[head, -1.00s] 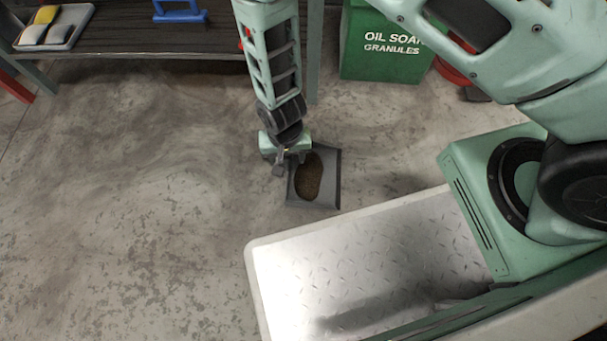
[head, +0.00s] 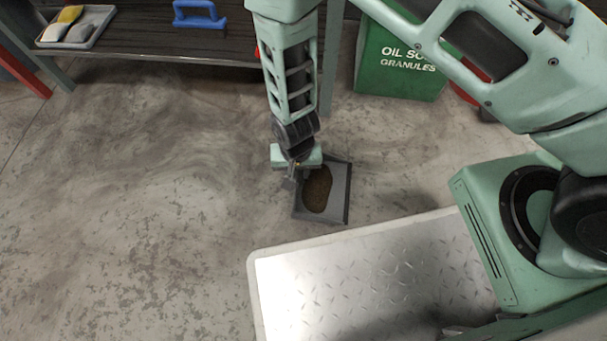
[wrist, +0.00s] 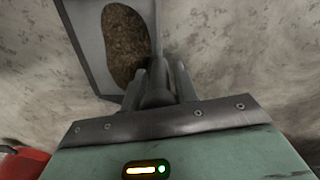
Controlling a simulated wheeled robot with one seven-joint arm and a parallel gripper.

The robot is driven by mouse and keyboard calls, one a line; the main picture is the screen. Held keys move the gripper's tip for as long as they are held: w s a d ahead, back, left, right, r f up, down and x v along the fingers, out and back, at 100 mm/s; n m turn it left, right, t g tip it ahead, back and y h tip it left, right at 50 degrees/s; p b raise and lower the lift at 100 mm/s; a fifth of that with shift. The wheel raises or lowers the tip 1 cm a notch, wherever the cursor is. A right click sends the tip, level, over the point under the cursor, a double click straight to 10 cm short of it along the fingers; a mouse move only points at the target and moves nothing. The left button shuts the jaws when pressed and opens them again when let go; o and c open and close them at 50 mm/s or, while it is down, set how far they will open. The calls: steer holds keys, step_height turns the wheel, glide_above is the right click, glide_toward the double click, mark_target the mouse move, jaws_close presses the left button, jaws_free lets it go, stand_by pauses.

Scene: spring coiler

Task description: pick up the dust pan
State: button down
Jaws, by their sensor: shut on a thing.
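The dust pan (head: 340,204) is a dark grey tray with a heap of brown granules (head: 317,189) in it. In the head view it is beyond the edge of my base, and I cannot tell whether it touches the floor. My gripper (head: 294,172) is at the pan's far left side, shut on part of it. In the wrist view the pan (wrist: 88,42) fills the upper left, and my gripper's fingers (wrist: 158,84) close at its near edge. The gripped part is mostly hidden between the fingers.
A shelf bench (head: 150,45) stands at the back left with a tray of pouches (head: 77,30) and a blue handled tool (head: 198,14). A green oil soak granules bin (head: 400,62) stands at the back right. The concrete floor at left is clear.

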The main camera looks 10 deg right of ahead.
step_height(320, 180, up, 10)
steer(key=p, duration=0.6)
steer(key=shift+p, duration=0.4)
steer(key=shift+r+p, duration=0.25)
steer(key=shift+p, duration=0.1)
steer(key=shift+h+p, duration=0.4)
steer(key=shift+r+g+h+p, duration=0.3)
steer(key=shift+h+p, duration=0.1)
steer(key=shift+p, duration=0.5)
